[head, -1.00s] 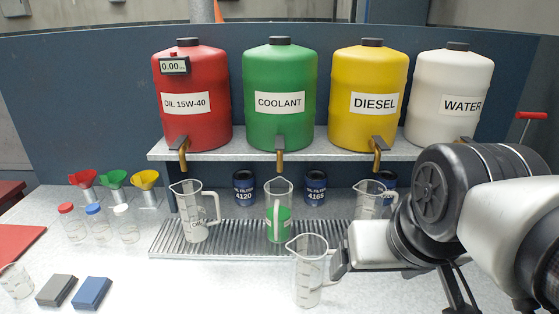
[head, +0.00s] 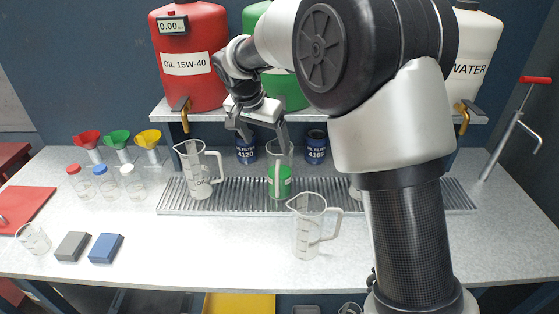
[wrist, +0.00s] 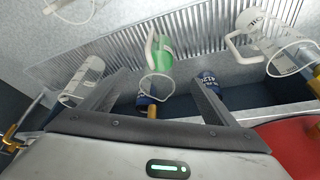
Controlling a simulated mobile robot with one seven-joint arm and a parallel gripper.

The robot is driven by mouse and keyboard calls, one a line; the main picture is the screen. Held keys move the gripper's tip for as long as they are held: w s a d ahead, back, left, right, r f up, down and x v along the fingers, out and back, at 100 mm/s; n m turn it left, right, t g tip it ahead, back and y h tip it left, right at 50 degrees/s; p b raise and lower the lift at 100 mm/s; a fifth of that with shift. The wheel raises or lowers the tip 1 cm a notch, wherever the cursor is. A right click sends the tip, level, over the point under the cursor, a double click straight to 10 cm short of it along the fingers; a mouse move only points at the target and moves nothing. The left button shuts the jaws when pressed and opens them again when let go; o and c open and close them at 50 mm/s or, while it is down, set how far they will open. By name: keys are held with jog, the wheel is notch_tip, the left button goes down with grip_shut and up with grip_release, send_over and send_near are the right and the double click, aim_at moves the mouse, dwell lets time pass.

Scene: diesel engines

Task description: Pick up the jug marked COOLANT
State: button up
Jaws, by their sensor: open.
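A clear jug with a green lower part (head: 279,182) stands on the slatted drip tray (head: 233,196), below the green tank (head: 285,92); I cannot read its marking. In the wrist view this jug (wrist: 158,62) appears between the finger lines, mouth towards the camera. My gripper (head: 262,133) is open and empty, above and behind the jug's rim, near the green tank's spout. In the wrist view my gripper (wrist: 160,86) has its fingers spread on both sides, apart from the jug. My arm hides most of the green tank and all of the yellow one.
Another clear jug (head: 197,175) stands left on the tray, and an empty one (head: 308,232) stands in front on the bench. Oil filters (head: 247,151) (head: 315,149) stand behind. The shelf (head: 160,112) carries a red tank (head: 190,82). Bottles and funnels stand left.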

jog(key=p+x, duration=0.1)
jog(key=x, duration=1.6)
jog(key=shift+w+f+p, duration=0.15)
jog(key=shift+p, duration=0.2)
jog(key=c, duration=1.4)
jog(key=shift+c, duration=1.1)
jog(key=shift+r, duration=0.25)
